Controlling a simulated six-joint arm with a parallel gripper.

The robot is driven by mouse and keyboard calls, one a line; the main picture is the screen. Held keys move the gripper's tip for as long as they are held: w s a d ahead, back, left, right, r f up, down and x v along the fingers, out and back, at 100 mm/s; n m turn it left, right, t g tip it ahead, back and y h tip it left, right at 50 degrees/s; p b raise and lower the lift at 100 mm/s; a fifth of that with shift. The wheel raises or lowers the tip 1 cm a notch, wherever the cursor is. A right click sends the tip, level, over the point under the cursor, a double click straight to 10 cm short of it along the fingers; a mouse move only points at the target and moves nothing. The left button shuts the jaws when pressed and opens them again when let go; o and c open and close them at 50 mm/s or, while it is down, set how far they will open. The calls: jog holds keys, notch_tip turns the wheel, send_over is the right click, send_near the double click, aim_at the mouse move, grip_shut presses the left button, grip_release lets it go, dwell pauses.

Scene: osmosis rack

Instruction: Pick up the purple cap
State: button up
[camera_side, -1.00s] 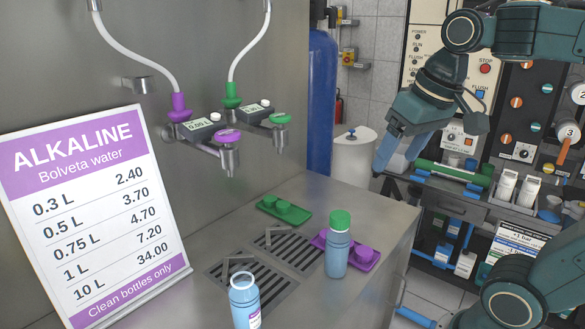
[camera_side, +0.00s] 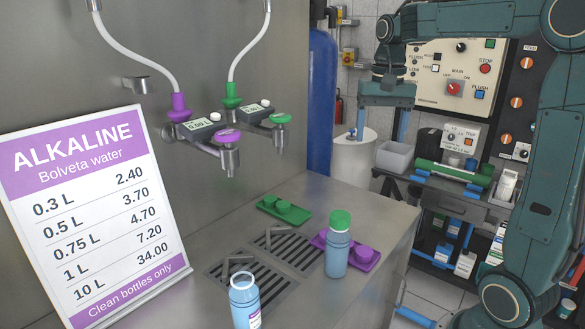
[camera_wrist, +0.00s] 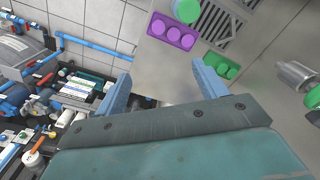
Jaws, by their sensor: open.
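Purple caps sit on a purple tray (camera_side: 370,266) on the steel counter, behind and right of the green-capped bottle. One purple cap (camera_side: 363,253) shows clearly in the side view; the bottle hides part of the tray. In the wrist view several round purple shapes, one a purple cap (camera_wrist: 187,40), line the tray (camera_wrist: 165,37), beyond my fingers. My gripper (camera_side: 382,122) is open and empty, high above and beyond the counter's right edge, with its fingers pointing down. In the wrist view its two fingers (camera_wrist: 160,70) stand wide apart, with nothing between them.
A blue bottle with a green cap (camera_side: 340,220) stands beside the purple tray. An uncapped blue bottle (camera_side: 245,305) stands nearer the camera. A green tray (camera_side: 300,218) lies farther back. Drain grilles (camera_side: 250,284) and two taps (camera_side: 229,160) are to the left.

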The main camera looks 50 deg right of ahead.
jog(key=d, duration=0.1)
send_over(365, 251)
notch_tip(365, 251, down, 20)
jog(key=shift+r, duration=0.25)
jog(key=shift+a+f, duration=0.1)
jog(key=shift+a, duration=0.05)
jog(key=shift+f, duration=4.2)
jog(key=shift+f, duration=2.6)
jog(key=c, duration=1.1)
